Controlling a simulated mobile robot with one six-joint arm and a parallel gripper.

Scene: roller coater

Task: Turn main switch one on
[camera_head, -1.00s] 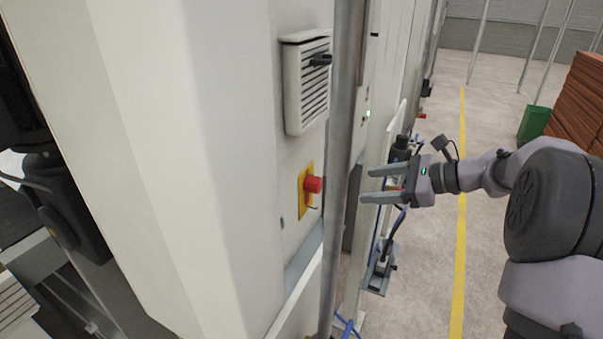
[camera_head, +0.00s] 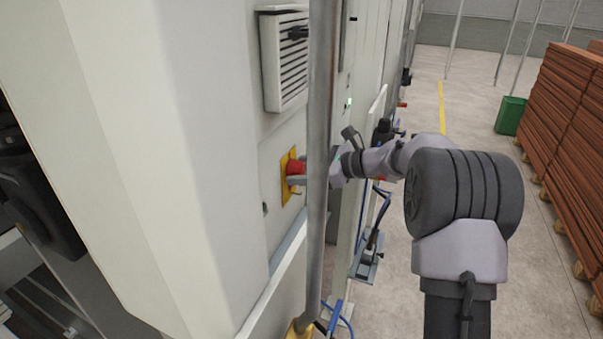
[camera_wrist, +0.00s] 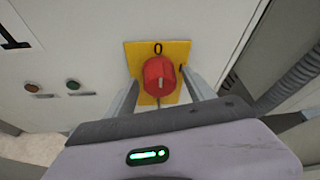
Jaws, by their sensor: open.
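Main switch one is a red rotary knob (camera_wrist: 159,75) on a yellow plate (camera_wrist: 177,50) fixed to the light cabinet wall. A pale mark on the knob's face looks about vertical. My gripper (camera_wrist: 160,80) is open, with one finger on each side of the knob; I cannot tell if they touch it. In the head view the red knob (camera_head: 295,167) and yellow plate (camera_head: 286,190) show left of the post, which hides part of my gripper.
A vertical metal post (camera_head: 320,140) stands close in front of my wrist. A vent (camera_head: 284,65) sits above the switch. Green (camera_wrist: 73,86) and orange (camera_wrist: 31,87) buttons lie left of it in the wrist view. A green bin (camera_head: 510,115) and brown stacks (camera_head: 565,130) stand at right.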

